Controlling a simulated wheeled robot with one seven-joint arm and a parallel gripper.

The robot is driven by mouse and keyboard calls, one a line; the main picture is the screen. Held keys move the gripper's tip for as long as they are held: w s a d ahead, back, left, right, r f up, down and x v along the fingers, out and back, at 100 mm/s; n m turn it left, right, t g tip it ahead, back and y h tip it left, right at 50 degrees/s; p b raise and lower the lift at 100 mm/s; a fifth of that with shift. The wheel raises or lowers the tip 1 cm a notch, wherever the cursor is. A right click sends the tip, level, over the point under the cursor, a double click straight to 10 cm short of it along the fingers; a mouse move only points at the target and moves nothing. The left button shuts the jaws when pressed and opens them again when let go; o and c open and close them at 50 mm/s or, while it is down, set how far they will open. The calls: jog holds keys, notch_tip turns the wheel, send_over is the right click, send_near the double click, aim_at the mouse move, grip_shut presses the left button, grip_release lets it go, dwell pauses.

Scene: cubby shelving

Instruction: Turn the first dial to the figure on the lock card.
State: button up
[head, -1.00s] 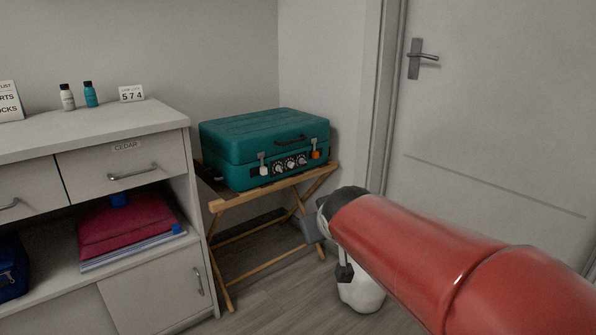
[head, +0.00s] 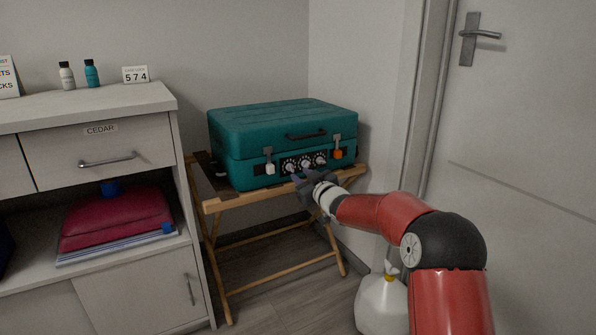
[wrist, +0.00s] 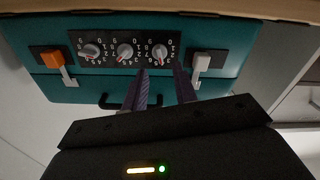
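A teal case (head: 282,125) lies closed on a folding wooden stand, with three dials in a row on its front. The first dial (head: 290,166), leftmost in the head view, is the rightmost dial (wrist: 159,52) in the upside-down wrist view. My gripper (head: 308,180) is in front of the dial row. In the wrist view my gripper (wrist: 161,70) is open, its two fingers apart and pointing at the first dial. Nothing shows between them; contact with the dial cannot be told.
A white latch (head: 270,168) and an orange latch (head: 338,154) flank the dials. The wooden stand (head: 260,197) has a front rail just below the case. A cabinet (head: 100,215) stands left, a door right.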

aim_at(292, 169)
jog(key=shift+x, duration=2.75)
grip_shut()
jog(key=shift+p, duration=0.4)
jog(key=m+p, duration=0.2)
jog(key=shift+d+r+p, duration=0.1)
jog(key=shift+r+p, duration=0.05)
jog(key=shift+p, duration=0.2)
jog(key=shift+f+m+p, duration=0.2)
jog(key=shift+m+p, duration=1.25)
jog(key=shift+m, duration=0.45)
